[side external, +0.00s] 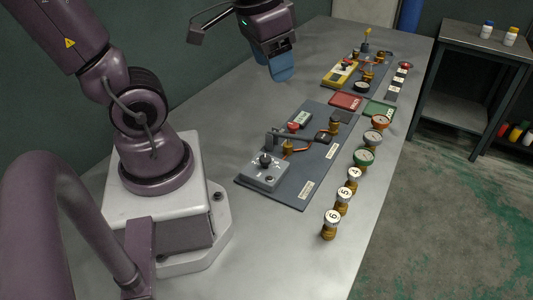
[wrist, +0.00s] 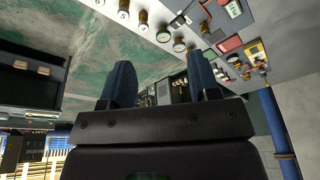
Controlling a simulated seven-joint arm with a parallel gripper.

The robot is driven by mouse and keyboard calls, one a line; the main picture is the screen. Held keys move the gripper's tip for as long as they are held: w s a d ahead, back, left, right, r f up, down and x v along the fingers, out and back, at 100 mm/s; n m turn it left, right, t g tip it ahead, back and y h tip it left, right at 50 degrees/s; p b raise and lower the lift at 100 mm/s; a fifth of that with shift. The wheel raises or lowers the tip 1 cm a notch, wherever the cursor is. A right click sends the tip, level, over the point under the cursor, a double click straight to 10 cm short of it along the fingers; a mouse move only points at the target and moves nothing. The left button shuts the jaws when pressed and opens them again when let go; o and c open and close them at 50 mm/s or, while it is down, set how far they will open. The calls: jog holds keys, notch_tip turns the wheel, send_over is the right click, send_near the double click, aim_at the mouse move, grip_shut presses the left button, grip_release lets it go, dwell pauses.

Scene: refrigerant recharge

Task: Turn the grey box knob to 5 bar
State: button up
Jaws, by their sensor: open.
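The grey box (side external: 264,172) sits on the near-left end of a dark board (side external: 308,185) in the side view. Its black knob (side external: 265,159) stands upright on top. The markings around the knob are too small to read, so I cannot tell its setting. My gripper (side external: 283,74) is high above the table, well apart from the knob and farther back. In the wrist view its two blue fingers (wrist: 161,80) stand wide apart with nothing between them. I cannot make out the grey box in the wrist view.
Numbered brass fittings (side external: 343,200) and round gauges (side external: 364,158) line the table's right edge. A lever assembly and copper pipe lie just behind the box. Red (side external: 346,101) and green (side external: 379,110) trays and a yellow box (side external: 342,74) stand farther back. The table left of the board is clear.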

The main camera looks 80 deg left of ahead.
jog(key=w+a+f+n+g, duration=0.2)
jog(key=w+a+f+g, duration=0.15)
jog(key=a+f, duration=0.2)
jog(key=n+g+h, duration=0.2)
jog(key=g+h, duration=0.1)
jog(key=g, duration=0.1)
send_near(265, 158)
jog(key=shift+t, duration=0.35)
jog(key=x, duration=0.8)
jog(key=shift+s+f, duration=0.3)
jog(key=shift+s, duration=0.05)
jog(key=c, duration=0.9)
